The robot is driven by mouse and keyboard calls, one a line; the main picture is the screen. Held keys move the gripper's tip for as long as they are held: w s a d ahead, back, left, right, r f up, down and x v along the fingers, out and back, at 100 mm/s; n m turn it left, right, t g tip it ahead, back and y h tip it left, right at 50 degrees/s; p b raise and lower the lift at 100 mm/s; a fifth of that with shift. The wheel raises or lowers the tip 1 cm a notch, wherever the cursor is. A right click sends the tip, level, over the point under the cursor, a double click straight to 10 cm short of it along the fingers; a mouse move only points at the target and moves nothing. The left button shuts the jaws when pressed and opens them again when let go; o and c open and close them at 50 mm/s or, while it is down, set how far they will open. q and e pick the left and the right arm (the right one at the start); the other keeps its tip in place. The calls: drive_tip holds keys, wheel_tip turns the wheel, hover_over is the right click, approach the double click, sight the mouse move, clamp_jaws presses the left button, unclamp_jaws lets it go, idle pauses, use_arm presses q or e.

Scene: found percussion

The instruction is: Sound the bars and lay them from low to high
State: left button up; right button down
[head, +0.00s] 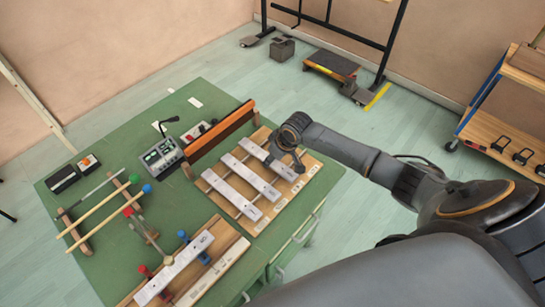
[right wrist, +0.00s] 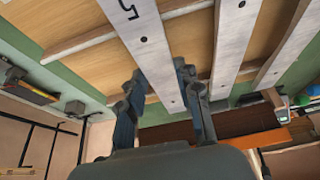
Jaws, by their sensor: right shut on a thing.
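Three pale metal bars lie side by side across the rails of a wooden board (head: 222,208): a left bar (head: 231,194), a middle bar (head: 248,176) and a right bar (head: 284,171). My right gripper (head: 279,161) is shut on the right bar, around its middle. In the right wrist view its fingers (right wrist: 160,97) lie along both sides of this bar (right wrist: 143,38), marked "5". I cannot tell whether it is lifted off the rails. Another metal bar (head: 176,268) sits on a nearer board (head: 213,272). My left gripper is out of view.
Wooden-handled beaters (head: 98,212) rest on a small rack at the table's left. A grey device with dials (head: 161,156) and an orange-topped wooden rail (head: 220,137) stand behind the bars. The green table (head: 130,120) has free room at the back left.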

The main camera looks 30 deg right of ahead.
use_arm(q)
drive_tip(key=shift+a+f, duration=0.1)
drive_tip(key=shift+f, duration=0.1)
use_arm(e)
drive_tip(key=shift+f, duration=0.35)
drive_tip(key=c, duration=0.8)
unclamp_jaws()
drive_tip(key=shift+c, duration=0.2)
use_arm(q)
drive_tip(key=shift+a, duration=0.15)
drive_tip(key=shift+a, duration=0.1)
use_arm(e)
drive_tip(key=shift+r, duration=0.1)
